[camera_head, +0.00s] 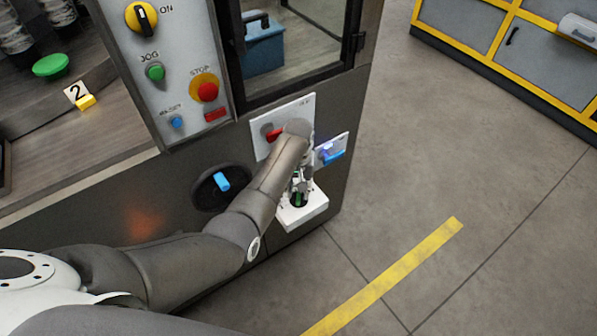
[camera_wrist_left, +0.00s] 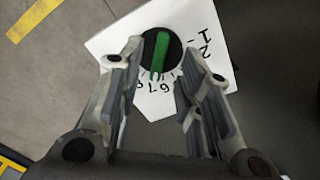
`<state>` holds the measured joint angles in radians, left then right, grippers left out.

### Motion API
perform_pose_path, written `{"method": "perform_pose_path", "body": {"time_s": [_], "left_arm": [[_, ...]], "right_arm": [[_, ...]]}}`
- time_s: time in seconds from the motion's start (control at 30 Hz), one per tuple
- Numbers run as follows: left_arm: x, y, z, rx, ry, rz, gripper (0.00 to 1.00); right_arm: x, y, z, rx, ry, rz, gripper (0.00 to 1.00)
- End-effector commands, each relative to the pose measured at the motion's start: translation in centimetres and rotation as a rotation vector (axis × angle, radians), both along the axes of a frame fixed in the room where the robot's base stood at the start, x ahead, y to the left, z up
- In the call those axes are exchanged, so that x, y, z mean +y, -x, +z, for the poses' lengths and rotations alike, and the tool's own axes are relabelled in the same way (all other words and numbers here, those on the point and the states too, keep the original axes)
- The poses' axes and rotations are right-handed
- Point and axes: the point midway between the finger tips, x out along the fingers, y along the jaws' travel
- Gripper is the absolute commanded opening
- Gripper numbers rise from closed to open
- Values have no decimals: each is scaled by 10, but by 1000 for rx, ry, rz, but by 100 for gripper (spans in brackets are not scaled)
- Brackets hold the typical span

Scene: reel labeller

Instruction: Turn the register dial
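The register dial (camera_wrist_left: 160,50) is a black round knob with a green bar grip, on a white plate (camera_wrist_left: 119,43) with numbers around it. In the head view the plate (camera_head: 311,213) sticks out low on the machine's front, and the dial is mostly hidden by my gripper. My left gripper (camera_wrist_left: 162,52) is open, with one finger on each side of the green bar in the wrist view. I cannot tell whether either finger touches the dial. In the head view my left gripper (camera_head: 300,188) points down at the plate. My right gripper is not in view.
Close to my left arm are a white panel with a red handle (camera_head: 272,135), a blue switch (camera_head: 333,156) and a black dial with a blue grip (camera_head: 222,182). A control panel with a stop button (camera_head: 207,92) is above. Open floor (camera_head: 420,190) lies to the right.

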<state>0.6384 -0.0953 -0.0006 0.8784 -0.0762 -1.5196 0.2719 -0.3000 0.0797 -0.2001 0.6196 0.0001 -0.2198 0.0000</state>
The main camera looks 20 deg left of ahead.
Motion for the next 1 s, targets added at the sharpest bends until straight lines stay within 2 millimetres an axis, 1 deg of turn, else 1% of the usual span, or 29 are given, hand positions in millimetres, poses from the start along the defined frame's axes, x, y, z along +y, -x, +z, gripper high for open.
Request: {"method": "perform_pose_path", "body": {"time_s": [0.03,0.2,0.4,0.5,0.6,1.0], "left_arm": [[0,-1,10,-5,0,0,33],[0,-1,40,-5,0,0,33],[0,-1,69,-3,0,0,33],[0,0,76,-2,0,0,33],[0,0,79,-1,0,-1,33],[0,0,79,-1,0,0,33]], "right_arm": [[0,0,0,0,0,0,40],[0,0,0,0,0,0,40],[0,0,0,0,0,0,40],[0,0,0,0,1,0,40],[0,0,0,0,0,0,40],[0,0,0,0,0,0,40]]}}
